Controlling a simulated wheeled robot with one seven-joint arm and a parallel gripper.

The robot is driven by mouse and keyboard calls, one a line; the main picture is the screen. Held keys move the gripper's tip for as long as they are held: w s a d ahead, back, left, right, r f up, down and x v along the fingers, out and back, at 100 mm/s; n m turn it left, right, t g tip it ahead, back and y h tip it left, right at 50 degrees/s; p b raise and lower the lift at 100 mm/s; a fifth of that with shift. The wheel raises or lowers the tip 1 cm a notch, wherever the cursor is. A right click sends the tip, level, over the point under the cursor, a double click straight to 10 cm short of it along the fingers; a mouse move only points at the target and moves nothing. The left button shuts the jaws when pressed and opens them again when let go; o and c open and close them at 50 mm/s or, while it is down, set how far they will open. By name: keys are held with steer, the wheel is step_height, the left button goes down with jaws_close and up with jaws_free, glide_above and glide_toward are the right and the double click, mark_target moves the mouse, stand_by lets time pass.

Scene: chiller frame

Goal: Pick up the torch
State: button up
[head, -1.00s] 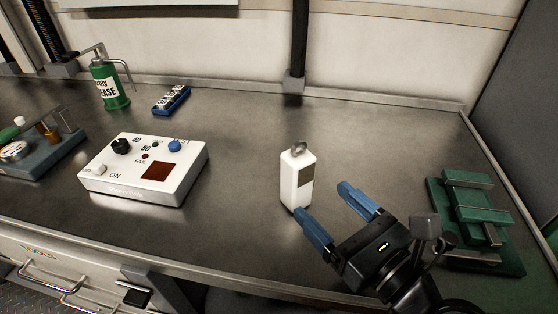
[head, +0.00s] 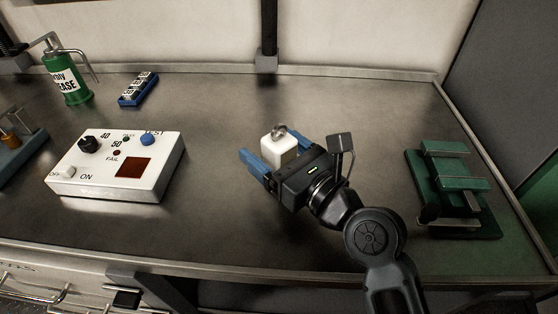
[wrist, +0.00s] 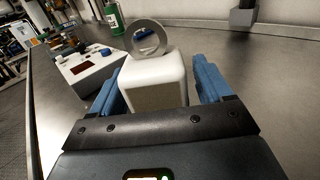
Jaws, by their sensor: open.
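The torch appears to be the white upright block (head: 278,146) with a grey metal ring on top, standing on the steel bench. It also shows large in the wrist view (wrist: 155,82). My gripper (head: 275,158) is open, with its blue fingers on either side of the block. In the wrist view my gripper (wrist: 157,90) has one finger at the block's left and one at its right, with a gap visible on the right side. Whether the left finger touches cannot be told. The block's lower part is hidden by my gripper in the head view.
A white control box (head: 118,165) with knobs stands to the left. A green fixture (head: 455,190) is at the right. The bench behind the block is clear.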

mark_target(272, 132)
steer(key=c, duration=1.3)
steer(key=shift+r, duration=0.45)
step_height(272, 132, up, 4)
steer(key=shift+f+p, duration=0.1)
steer(key=shift+p, duration=0.6)
steer(key=s+d+r, duration=0.2)
steer(key=d+r, duration=0.4)
steer(key=d, duration=0.5)
steer(key=shift+d+r, duration=0.15)
steer(key=shift+d, duration=0.1)
